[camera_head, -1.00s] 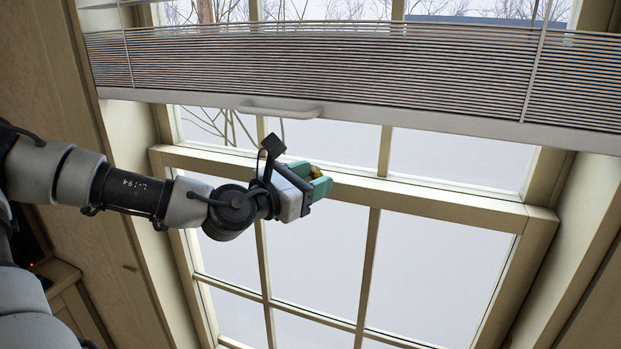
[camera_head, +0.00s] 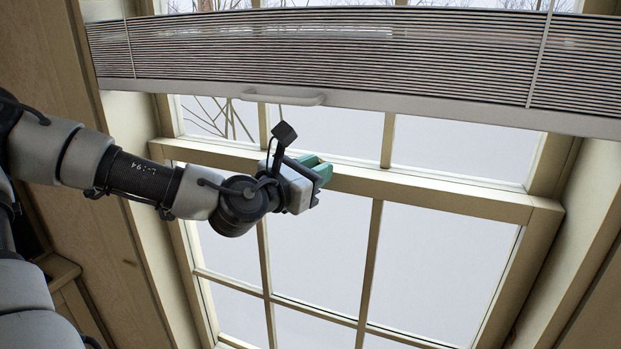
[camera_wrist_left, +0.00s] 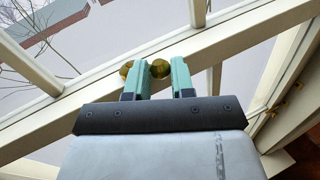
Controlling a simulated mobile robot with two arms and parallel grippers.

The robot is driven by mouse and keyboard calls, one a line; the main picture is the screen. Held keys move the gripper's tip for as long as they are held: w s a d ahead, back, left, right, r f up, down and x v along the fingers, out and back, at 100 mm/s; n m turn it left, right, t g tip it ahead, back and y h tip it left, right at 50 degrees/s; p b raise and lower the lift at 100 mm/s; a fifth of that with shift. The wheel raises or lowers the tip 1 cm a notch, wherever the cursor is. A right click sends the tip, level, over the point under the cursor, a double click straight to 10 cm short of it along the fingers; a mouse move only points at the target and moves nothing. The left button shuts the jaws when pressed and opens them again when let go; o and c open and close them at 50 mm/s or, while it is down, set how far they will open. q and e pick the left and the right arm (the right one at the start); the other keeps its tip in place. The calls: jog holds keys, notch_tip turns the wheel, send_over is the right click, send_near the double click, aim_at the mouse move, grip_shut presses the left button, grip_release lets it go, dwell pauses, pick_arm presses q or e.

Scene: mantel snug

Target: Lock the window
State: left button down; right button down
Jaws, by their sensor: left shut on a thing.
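The window has a cream frame with a horizontal meeting rail (camera_head: 440,190) across its middle. My left gripper (camera_head: 318,171), with green fingers, is at this rail, left of the window's centre. In the left wrist view a brass latch knob (camera_wrist_left: 160,68) sits between the two green fingers, and the gripper is shut on it. Another rounded brass part (camera_wrist_left: 126,69) shows just outside the left finger. The brass latch is hidden behind the gripper in the head view. My right gripper is not in view.
A pleated blind (camera_head: 330,50) with a pale bottom bar and a handle (camera_head: 285,98) hangs above the gripper. Cream jambs and wood panelling flank the window. Open space lies to the right of the gripper, before the panes.

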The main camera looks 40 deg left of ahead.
pick_arm(q)
jog(key=n+y+b, duration=0.1)
jog(key=y+b, duration=0.1)
jog(key=y, duration=0.1)
jog(key=shift+w+d+r+n, duration=0.1)
jog(key=shift+w+d+n, duration=0.25)
jog(key=shift+d+n, duration=0.05)
jog(key=c, duration=1.2)
grip_release()
jog(key=shift+o, duration=1)
jog(key=shift+w, duration=0.35)
jog(key=shift+s, duration=0.3)
